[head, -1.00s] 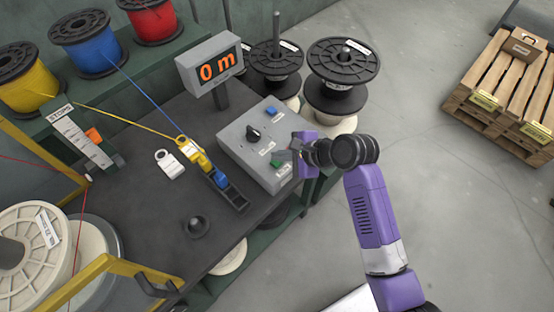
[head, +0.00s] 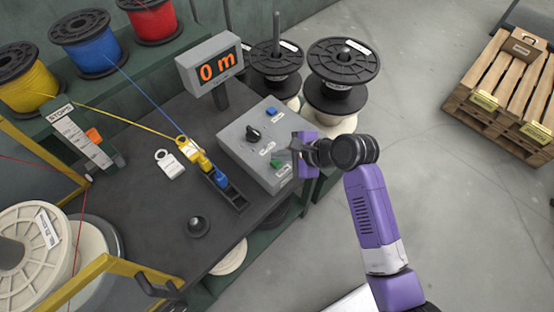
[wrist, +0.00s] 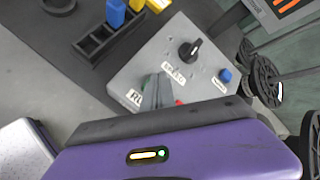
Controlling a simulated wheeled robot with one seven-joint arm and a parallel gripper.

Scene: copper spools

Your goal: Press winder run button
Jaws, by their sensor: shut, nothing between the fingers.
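The grey winder control box (head: 240,155) sits at the bench's right edge, with a black knob (head: 253,134), a blue button (head: 271,111) and a green button (head: 275,163) on its sloped top. My gripper (head: 284,155) is shut and empty, with its tips close to the green button. In the wrist view the fingers (wrist: 158,90) point at the box and largely hide the green button (wrist: 148,82) and its label. I cannot tell whether they touch it. A red part (wrist: 178,102) shows beside the fingers.
Black spools (head: 343,65) stand behind and right of the box. A holder (head: 228,190) with blue and yellow pieces and a round black part (head: 197,227) lie on the bench left of it. A pallet (head: 508,90) stands far right; the floor between is clear.

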